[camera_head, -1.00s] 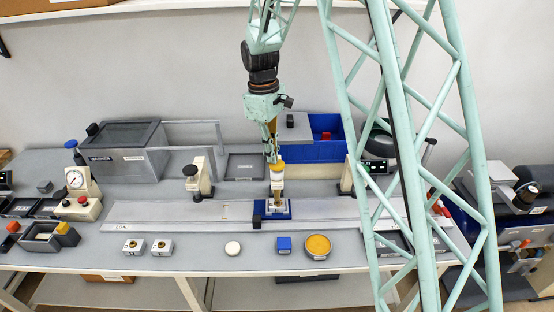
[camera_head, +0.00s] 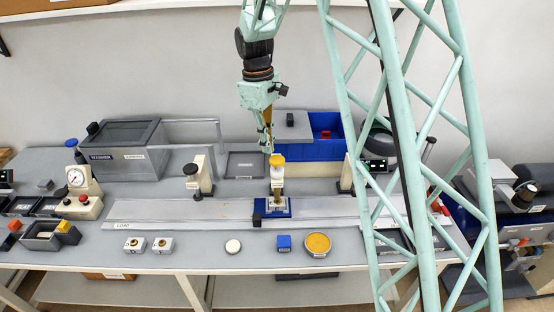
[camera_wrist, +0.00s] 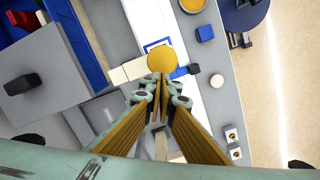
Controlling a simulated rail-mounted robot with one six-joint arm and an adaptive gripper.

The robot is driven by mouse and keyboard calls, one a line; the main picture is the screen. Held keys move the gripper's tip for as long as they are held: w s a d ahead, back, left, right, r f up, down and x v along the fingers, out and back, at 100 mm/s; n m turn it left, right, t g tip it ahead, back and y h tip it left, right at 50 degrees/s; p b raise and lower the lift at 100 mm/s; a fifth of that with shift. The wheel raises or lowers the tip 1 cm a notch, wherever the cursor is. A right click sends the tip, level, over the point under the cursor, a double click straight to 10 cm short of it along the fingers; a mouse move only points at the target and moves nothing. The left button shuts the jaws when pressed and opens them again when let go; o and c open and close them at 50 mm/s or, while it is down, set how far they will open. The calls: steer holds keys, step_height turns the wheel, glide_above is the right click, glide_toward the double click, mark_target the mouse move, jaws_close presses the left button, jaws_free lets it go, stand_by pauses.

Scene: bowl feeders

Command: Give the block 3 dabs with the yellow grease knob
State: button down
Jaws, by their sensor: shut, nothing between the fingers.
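The yellow grease knob (camera_head: 277,159) stands upright on a brass-coloured stem over the blue fixture (camera_head: 285,211) on the grey rail. In the wrist view, the round yellow knob top (camera_wrist: 161,60) lies just beyond my fingertips. My gripper (camera_head: 268,150) is shut and empty, pointing down just above and left of the knob. I cannot tell whether it touches the knob. In the wrist view, my brown fingers (camera_wrist: 161,80) come together at their tips. Pale metal shows on the fixture under the stem, but the knob's lower end hides the contact there.
A cream-and-black post (camera_head: 199,175) stands left of the fixture, and another stands to its right. In front lie a white disc (camera_head: 233,246), a blue cube (camera_head: 284,242) and a round yellow-topped tin (camera_head: 317,243). A blue bin (camera_head: 318,150) stands behind.

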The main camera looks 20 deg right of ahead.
step_height(320, 180, up, 9)
steer(key=shift+w+a+r, duration=0.2)
steer(key=shift+w+a, duration=0.15)
stand_by(1.2)
steer(key=s+d+r+m+t+b, duration=0.1)
steer(key=s+r+m, duration=0.1)
steer(key=s+r, duration=0.65)
steer(key=s+d+r+m+t+b, duration=0.15)
steer(key=s+r, duration=0.25)
steer(key=s, duration=1)
steer(key=s+f+m+t+b, duration=0.2)
steer(key=s+m, duration=0.3)
steer(key=s, duration=2.1)
steer(key=shift+f+m+y+b, duration=0.35)
steer(key=shift+f+y+b, duration=0.05)
steer(key=shift+f+b, duration=0.3)
